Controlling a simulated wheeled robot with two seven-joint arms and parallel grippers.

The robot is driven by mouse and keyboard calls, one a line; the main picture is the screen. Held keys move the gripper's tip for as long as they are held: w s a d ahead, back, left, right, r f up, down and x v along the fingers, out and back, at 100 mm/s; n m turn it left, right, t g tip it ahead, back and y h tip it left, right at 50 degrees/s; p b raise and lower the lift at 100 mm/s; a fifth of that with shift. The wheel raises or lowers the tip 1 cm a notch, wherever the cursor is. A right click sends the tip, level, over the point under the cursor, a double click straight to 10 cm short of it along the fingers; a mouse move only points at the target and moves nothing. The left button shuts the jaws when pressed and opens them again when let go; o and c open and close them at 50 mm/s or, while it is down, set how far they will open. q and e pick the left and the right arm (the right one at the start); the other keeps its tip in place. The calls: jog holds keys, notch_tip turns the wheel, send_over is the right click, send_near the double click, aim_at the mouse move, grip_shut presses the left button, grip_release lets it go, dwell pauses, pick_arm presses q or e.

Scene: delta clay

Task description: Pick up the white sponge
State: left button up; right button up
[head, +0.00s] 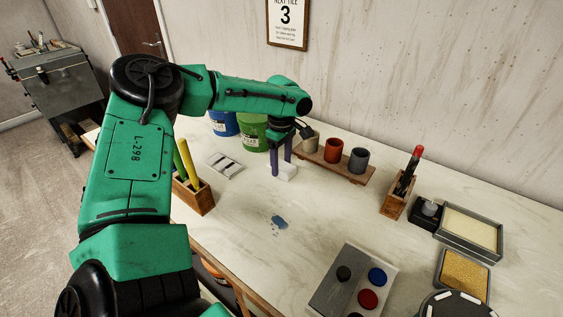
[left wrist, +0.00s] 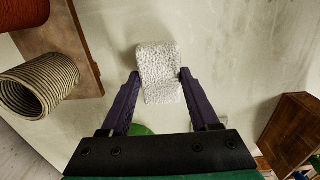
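The white sponge (head: 287,172) is a small white block at the table, in front of the green bucket in the head view. My left gripper (head: 281,165) points down at it with its dark purple fingers, one on each side. In the left wrist view the sponge (left wrist: 158,64) has a rough, speckled surface and fills the space between the fingertips (left wrist: 159,76). Both fingertips look flush against its sides, with no clear gap. I cannot tell whether it rests on the table or is just off it. My right gripper is not in view.
A wooden rack (head: 325,166) with several cups stands close to the right of the gripper. A wooden holder (head: 193,193) with yellow and green sticks is at left. Blue and green buckets (head: 254,135) stand behind.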

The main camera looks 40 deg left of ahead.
aim_at(282, 165)
pick_arm(q)
jog(key=c, duration=0.5)
notch_tip(282, 165, up, 20)
jog(key=shift+r+p, duration=0.1)
jog(key=shift+p, duration=0.35)
